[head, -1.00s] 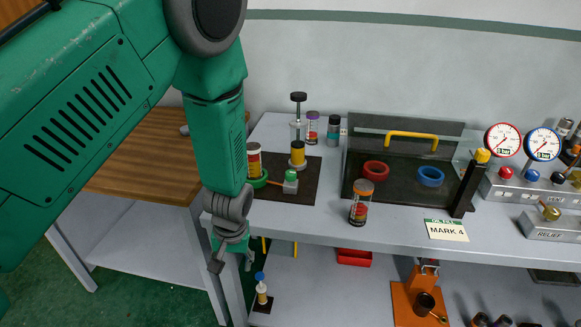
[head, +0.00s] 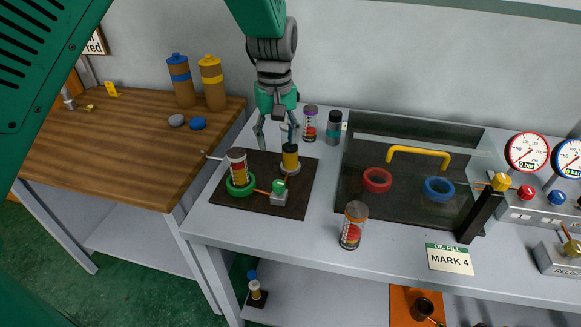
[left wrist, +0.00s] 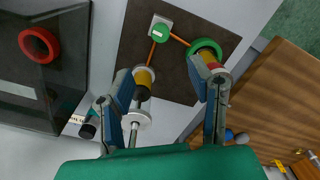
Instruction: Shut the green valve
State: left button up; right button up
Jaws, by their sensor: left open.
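The green valve is a green knob (head: 279,187) on a small grey block with orange pipe on a dark mat. It also shows in the left wrist view (left wrist: 161,33). My left gripper (head: 278,142) is open and empty, pointing down above the back edge of the mat, behind the knob. In the left wrist view its two fingers (left wrist: 163,85) are spread, with the knob beyond them. A black-and-yellow cylinder (head: 290,158) stands by the right finger in the head view; I cannot tell whether they touch. My right gripper is not in view.
A canister (head: 238,168) stands in a green ring (head: 240,188) left of the knob. A red-and-clear jar (head: 353,226) stands front right. Bench is clear in front of the mat.

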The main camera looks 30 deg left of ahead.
aim_at(279, 183)
pick_arm(q)
notch_tip(279, 183, down, 14)
jog(key=shift+r+p, duration=0.2)
jog(key=shift+p, duration=0.1)
dwell(0.3)
grip_shut()
